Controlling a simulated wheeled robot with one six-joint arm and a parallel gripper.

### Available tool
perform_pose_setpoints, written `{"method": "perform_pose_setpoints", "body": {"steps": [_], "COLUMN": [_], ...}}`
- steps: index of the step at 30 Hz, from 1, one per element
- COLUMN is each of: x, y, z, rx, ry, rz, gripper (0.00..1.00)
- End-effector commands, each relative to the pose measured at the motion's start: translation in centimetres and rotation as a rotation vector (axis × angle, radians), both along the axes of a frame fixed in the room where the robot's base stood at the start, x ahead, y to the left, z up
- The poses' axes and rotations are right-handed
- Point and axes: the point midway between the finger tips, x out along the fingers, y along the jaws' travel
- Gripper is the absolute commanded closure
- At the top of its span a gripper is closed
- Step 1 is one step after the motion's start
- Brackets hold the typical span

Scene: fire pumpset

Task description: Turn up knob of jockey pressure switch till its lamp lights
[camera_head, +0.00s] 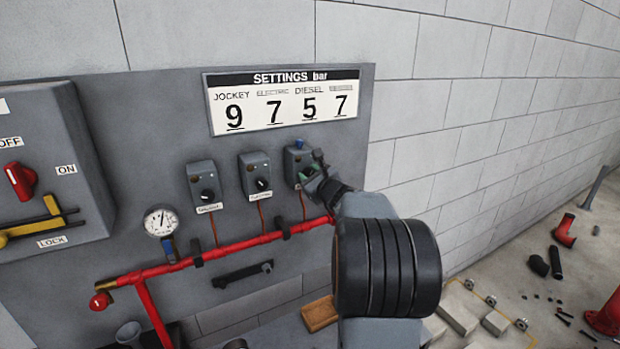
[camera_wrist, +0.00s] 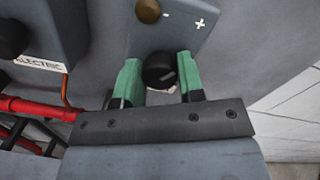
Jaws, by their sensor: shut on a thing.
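Three grey pressure switches hang in a row on the panel: a left one (camera_head: 205,182), a middle one (camera_head: 254,172) and a right one (camera_head: 293,157). My gripper (camera_head: 314,170) is at the right switch. In the wrist view its green fingers stand on both sides of the black knob (camera_wrist: 159,71) and are shut on it. A dull brown round lamp (camera_wrist: 148,10) sits above the knob and looks unlit; a plus mark is to its right. The middle switch's label (camera_wrist: 40,65) reads ELECTRIC. The right switch's own label is hidden, and the left label is too small to read.
The settings board (camera_head: 284,100) shows JOCKEY 9, ELECTRIC 7, DIESEL 5 and a last 7. A red pipe (camera_head: 235,248) and a gauge (camera_head: 160,222) are below the switches. A control box (camera_head: 75,130) juts out at left. Loose parts lie on the floor at right.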

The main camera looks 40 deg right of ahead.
Motion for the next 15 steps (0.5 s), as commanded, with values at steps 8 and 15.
{"method": "perform_pose_setpoints", "body": {"steps": [8, 15], "x": [-0.01, 0.00], "y": [0.00, -0.01], "z": [-0.01, -0.02], "rx": [0.033, 0.032], "ry": [-0.005, -0.004], "rz": [0.000, 0.000], "gripper": [0.88, 0.49]}}
